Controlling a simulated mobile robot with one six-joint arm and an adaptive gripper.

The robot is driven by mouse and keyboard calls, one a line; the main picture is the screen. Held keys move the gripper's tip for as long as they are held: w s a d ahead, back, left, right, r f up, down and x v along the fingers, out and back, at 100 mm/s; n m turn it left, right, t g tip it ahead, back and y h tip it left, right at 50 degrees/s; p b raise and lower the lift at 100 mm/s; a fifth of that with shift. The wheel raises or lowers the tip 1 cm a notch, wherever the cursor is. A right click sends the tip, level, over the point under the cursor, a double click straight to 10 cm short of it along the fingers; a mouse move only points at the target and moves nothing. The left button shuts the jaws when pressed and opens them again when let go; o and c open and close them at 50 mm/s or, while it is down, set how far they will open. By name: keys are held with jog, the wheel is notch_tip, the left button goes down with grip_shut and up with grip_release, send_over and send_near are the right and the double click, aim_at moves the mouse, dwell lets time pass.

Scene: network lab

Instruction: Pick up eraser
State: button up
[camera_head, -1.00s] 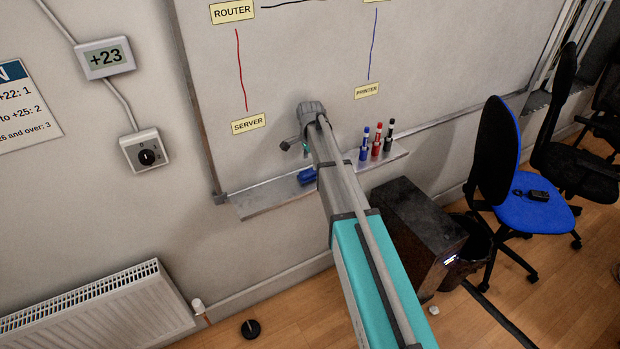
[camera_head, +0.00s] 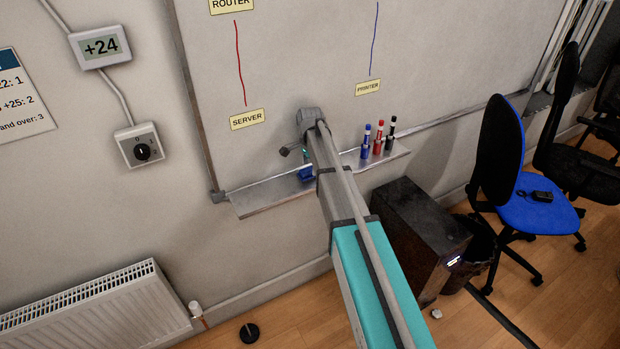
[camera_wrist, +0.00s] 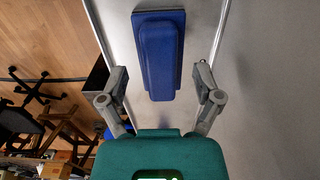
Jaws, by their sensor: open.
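The blue eraser (camera_head: 306,174) lies on the whiteboard's narrow metal tray (camera_head: 265,199), partly hidden behind my arm in the head view. In the wrist view the eraser (camera_wrist: 160,55) is a long blue block, upright in the picture, on the grey tray. My gripper (camera_wrist: 160,76) is open, with one finger to each side of the eraser's lower part in the picture. A gap shows between each finger and the eraser. I cannot tell how far above the tray the fingertips are. In the head view my arm mostly hides the gripper.
Blue, red and black markers (camera_head: 377,142) stand on the tray to the right of my arm. The whiteboard (camera_head: 300,65) rises behind the tray. A dark cabinet (camera_head: 420,230) stands below right, near a blue chair (camera_head: 535,205). A radiator (camera_head: 95,310) is at lower left.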

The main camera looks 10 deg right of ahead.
jog(key=shift+f+b, duration=0.45)
jog(key=shift+f, duration=0.3)
grip_shut()
dwell(0.4)
